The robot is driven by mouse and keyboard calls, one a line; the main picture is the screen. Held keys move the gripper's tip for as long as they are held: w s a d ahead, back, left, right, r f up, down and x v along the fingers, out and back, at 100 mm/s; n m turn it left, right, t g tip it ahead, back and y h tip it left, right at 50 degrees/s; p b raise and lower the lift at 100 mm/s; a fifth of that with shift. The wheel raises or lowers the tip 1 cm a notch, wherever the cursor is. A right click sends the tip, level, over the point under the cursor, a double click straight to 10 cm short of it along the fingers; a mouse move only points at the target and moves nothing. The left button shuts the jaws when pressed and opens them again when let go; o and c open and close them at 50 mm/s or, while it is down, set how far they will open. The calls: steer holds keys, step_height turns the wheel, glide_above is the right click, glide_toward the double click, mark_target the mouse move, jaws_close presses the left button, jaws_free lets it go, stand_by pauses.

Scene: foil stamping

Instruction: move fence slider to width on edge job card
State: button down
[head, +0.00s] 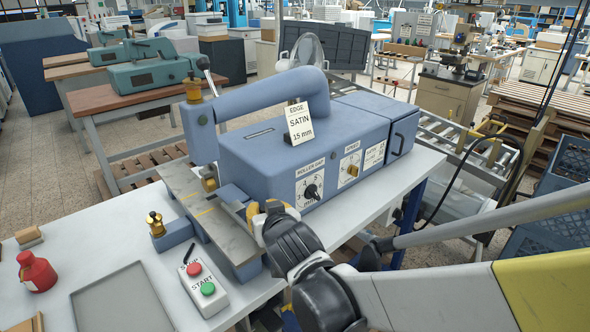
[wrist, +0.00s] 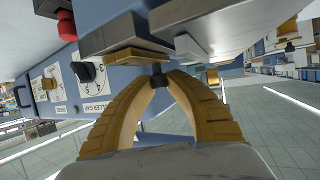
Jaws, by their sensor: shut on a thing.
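The edge job card (head: 299,122) stands on top of the blue stamping machine (head: 270,150) and reads "EDGE SATIN 15 mm". My gripper (head: 262,212) is at the machine's front, beside the metal bed plate (head: 233,233). In the wrist view its two yellow fingers (wrist: 159,82) close together on a small dark piece, which I take to be the knob of the fence slider (wrist: 158,80). A yellow strip and metal plates are just beyond the fingertips. In the head view my gripper hides the slider. I cannot read a width scale.
A control box (head: 203,289) with red and green buttons sits left of my arm. A brass-knobbed blue block (head: 171,236), a red bottle (head: 36,272) and a grey tray (head: 122,303) are on the table. Dials are on the machine's front face, right of my gripper.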

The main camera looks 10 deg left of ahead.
steer(key=shift+w+a, duration=0.7)
steer(key=shift+a, duration=0.2)
steer(key=c, duration=1.3)
jaws_free()
steer(key=shift+c, duration=0.2)
steer(key=shift+s+d, duration=0.1)
steer(key=v, duration=1.2)
steer(key=s+d+f+m+g+h, duration=0.1)
steer(key=d+m+h, duration=0.1)
steer(key=d, duration=0.9)
steer(key=s+d+f+m+g+h, duration=0.1)
steer(key=d+f+m+h, duration=0.15)
steer(key=d, duration=0.75)
steer(key=s+d+f+g+h, duration=0.1)
steer(key=s+d+f+g, duration=0.2)
steer(key=s+d, duration=0.6)
steer(key=shift+s+d+m, duration=0.3)
steer(key=shift+d+m, duration=0.15)
steer(key=shift+d, duration=0.15)
